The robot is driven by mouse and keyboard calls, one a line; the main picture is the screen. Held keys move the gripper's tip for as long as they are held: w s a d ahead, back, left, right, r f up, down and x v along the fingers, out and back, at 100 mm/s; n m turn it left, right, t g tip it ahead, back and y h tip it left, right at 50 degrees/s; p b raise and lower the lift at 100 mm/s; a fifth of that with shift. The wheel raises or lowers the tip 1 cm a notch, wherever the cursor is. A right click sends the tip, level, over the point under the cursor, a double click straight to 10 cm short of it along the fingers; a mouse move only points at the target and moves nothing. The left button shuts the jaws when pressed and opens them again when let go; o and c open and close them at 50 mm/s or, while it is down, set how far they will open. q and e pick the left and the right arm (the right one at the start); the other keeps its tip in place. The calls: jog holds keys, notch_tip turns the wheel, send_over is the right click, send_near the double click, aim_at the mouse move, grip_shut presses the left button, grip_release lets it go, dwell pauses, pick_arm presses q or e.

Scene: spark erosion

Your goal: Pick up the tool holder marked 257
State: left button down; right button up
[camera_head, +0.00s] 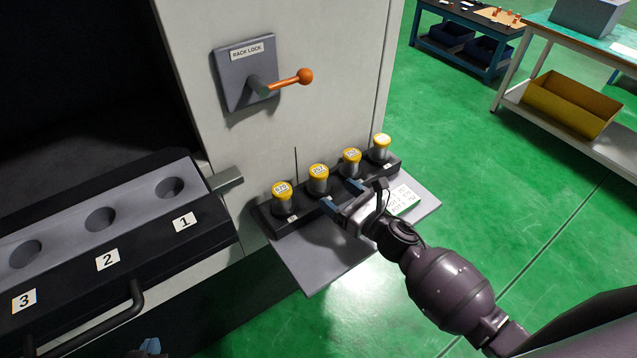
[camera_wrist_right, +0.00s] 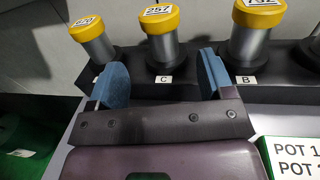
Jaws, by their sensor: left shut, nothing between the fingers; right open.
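The tool holder marked 257 (camera_head: 318,174) has a yellow cap and a grey body. It stands upright in a black rack, second from the left. In the right wrist view the 257 holder (camera_wrist_right: 162,30) is above a label C. My right gripper (camera_head: 341,196) is open and empty, just in front of the rack. In the right wrist view its blue fingers (camera_wrist_right: 162,78) are spread wide, with the 257 holder beyond them, between their tips in the picture and not touched. Only a blue tip of my left gripper (camera_head: 150,346) shows at the bottom edge, shut.
Similar yellow-capped holders (camera_head: 282,192) (camera_head: 350,160) stand close on both sides in the black rack (camera_head: 262,216). A pot card (camera_head: 404,200) lies on the grey shelf (camera_head: 318,262). A rack lock lever (camera_head: 290,81) is above. A numbered drawer (camera_head: 140,235) has empty holes.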

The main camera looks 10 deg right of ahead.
aim_at(324, 180)
jog(key=x, duration=0.2)
jog(key=shift+w+a, duration=0.15)
jog(key=shift+w, duration=0.1)
jog(key=w, duration=0.1)
jog(key=w+a, duration=0.1)
jog(key=w+a+r+p, duration=0.1)
jog(key=w, duration=0.1)
jog(key=shift+w+a, duration=0.25)
jog(key=shift+w, duration=0.05)
pick_arm(q)
jog(key=shift+w+r, duration=0.2)
jog(key=shift+r, duration=0.3)
jog(key=shift+w+r, duration=0.2)
jog(key=shift+r, duration=0.3)
jog(key=shift+s+f, duration=0.1)
pick_arm(e)
jog(key=c, duration=1.1)
pick_arm(q)
jog(key=shift+f, duration=0.1)
pick_arm(e)
jog(key=shift+c, duration=0.6)
